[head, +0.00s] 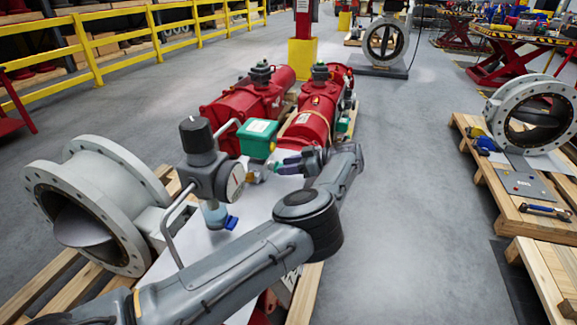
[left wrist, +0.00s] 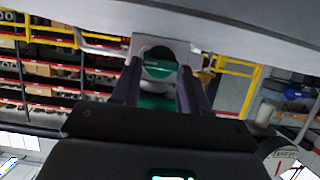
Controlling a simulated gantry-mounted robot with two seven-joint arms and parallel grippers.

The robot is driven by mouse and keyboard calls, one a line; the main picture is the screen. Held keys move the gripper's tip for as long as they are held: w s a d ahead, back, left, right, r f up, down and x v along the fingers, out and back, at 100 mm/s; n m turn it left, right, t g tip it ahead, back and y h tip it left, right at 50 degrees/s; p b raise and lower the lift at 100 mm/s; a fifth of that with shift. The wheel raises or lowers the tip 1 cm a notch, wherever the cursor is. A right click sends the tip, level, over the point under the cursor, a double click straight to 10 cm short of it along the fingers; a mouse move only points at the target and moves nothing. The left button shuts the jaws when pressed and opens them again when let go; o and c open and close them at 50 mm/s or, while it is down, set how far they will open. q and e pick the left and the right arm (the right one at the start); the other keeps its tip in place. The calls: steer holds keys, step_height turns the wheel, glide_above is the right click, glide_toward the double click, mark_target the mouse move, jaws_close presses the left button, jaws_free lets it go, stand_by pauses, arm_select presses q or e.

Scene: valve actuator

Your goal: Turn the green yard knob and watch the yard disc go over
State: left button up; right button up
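My left gripper (head: 283,165) is just right of and below a green box with a pale top (head: 258,138), in front of the red actuators. In the left wrist view my left gripper (left wrist: 158,82) has its two dark fingers apart, with a green piece with a dark round face and a green bar (left wrist: 160,62) showing beyond and between them. I cannot tell whether the fingers touch it. I take this green piece as the knob. A grey butterfly valve (head: 130,195) on the left holds a tilted disc (head: 82,228); whether it is the yard disc is unclear. My right gripper is out of view.
A grey gauge assembly (head: 207,165) with bent tubing stands close left of my left arm. Red actuators (head: 315,110) lie behind. Another flanged valve (head: 540,112) sits on a right-hand pallet. The grey floor (head: 410,190) between the pallets is clear.

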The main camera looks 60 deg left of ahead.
arm_select(q)
steer(key=shift+c, duration=1.4)
steer(key=shift+s+r+p, duration=0.1)
steer(key=shift+r+p, duration=0.05)
steer(key=shift+p, duration=0.45)
steer(key=n+p, duration=0.1)
steer(key=p, duration=0.1)
steer(key=n+t+y+p, duration=0.1)
steer(key=p, duration=0.1)
steer(key=shift+s+d+y+p, duration=0.2)
steer(key=shift+y+p, duration=0.1)
steer(key=shift+p, duration=0.1)
steer(key=shift+s+n+t+p, duration=0.1)
steer(key=shift+n+t+p, duration=0.3)
steer(key=shift+n+p, duration=0.5)
steer(key=shift+f+n+y+p, duration=0.3)
steer(key=shift+n+y+p, duration=0.1)
steer(key=shift+y, duration=0.1)
